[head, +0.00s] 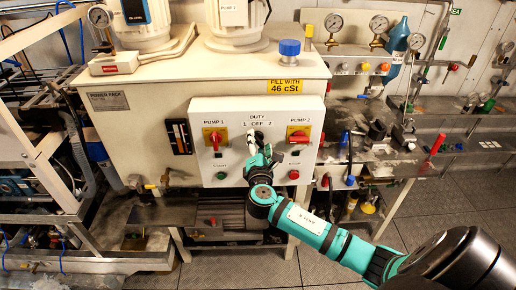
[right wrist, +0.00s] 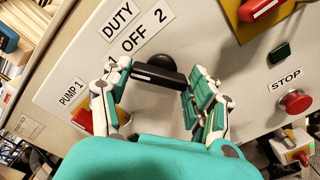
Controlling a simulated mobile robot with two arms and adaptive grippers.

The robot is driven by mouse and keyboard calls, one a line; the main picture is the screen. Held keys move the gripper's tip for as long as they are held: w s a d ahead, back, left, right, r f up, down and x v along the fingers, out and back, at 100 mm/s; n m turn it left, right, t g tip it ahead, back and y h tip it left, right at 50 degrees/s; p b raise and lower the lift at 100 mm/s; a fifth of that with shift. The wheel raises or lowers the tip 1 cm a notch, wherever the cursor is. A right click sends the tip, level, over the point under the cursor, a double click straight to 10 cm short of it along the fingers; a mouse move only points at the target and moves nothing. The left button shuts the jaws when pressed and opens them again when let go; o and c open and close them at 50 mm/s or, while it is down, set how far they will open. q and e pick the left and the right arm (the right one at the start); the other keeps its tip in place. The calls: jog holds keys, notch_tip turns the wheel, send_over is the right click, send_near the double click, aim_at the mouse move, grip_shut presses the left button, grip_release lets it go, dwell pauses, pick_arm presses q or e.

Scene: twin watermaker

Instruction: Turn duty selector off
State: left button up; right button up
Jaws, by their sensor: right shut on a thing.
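The duty selector, a black bar-shaped knob (right wrist: 160,75), sits on the white control panel (head: 311,107) under the label DUTY 1 OFF 2. In the right wrist view its bar lies across between my fingers, its left end at the left finger and not lined up with the OFF mark. My right gripper (right wrist: 158,88) is shut on the knob. In the head view my right gripper (head: 259,142) reaches the middle of the panel and hides most of the knob. My left gripper is in neither view.
A red pump 1 switch (head: 214,139) is left of the selector and a red pump 2 switch (head: 299,136) is right of it. Green and red buttons sit below; the red stop button (right wrist: 295,101) is near my right finger. Gauges (head: 334,23) and valves stand at right.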

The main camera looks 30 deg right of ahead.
jog(key=m+b, duration=0.3)
jog(key=shift+f, duration=0.3)
jog(key=shift+r+m+b, duration=0.15)
jog(key=shift+m+b, duration=0.95)
jog(key=shift+m, duration=0.7)
jog(key=o, duration=1.2)
jog(key=shift+s+r, duration=0.1)
jog(key=shift+s, duration=0.1)
jog(key=v, duration=1.1)
jog(key=shift+s+a, duration=0.3)
